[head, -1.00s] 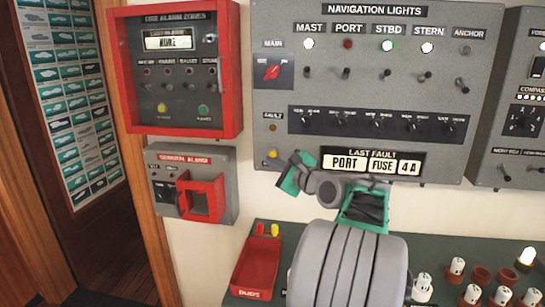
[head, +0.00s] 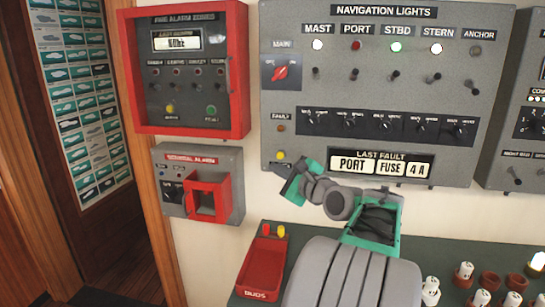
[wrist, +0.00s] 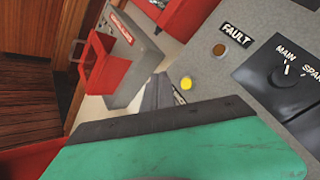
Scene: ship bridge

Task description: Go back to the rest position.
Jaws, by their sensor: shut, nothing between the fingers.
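My gripper (head: 293,182) is in front of the lower left edge of the navigation lights panel (head: 290,92), below the yellow button (head: 281,155). Its fingers are hard to make out in the head view. In the wrist view, its green and dark grey body fills the lower part. A grey fingertip piece (wrist: 158,93) points up beside the yellow button (wrist: 186,83); I cannot tell the gap in depth. The gripper is shut and holds nothing. My arm rises from the lower middle of the head view and hides part of the counter.
A red bin (head: 262,275) with red and yellow items stands on the counter. White fuses in brown holders (head: 463,273) stand at right. The general alarm box (head: 200,185) and red fire alarm box (head: 188,70) hang at left. A doorway is at far left.

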